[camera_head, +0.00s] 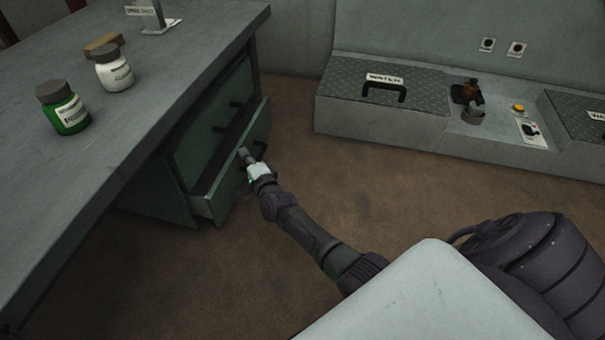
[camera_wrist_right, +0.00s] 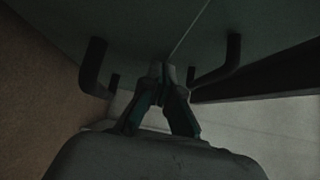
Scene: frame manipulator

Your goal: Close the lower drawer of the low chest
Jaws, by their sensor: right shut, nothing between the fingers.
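The low chest (camera_head: 192,150) is dark green and stands under the worktop at the left in the head view. Its lower drawer (camera_head: 228,196) is partly pulled out, with a dark gap behind its front. A dark handle (camera_head: 260,148) shows on the drawer front. My right gripper (camera_head: 244,156) is shut and empty, with its tips at the drawer front. In the right wrist view the closed fingertips (camera_wrist_right: 168,68) point at a green panel between a dark handle at the left (camera_wrist_right: 93,66) and another at the right (camera_wrist_right: 231,60). I cannot tell whether they touch. My left gripper is out of view.
The worktop (camera_head: 150,120) overhangs the chest and carries a green jar (camera_head: 68,115) and a white jar (camera_head: 113,72). A grey bench (camera_head: 375,120) runs along the back wall. The brown floor before the drawer is clear apart from my arm.

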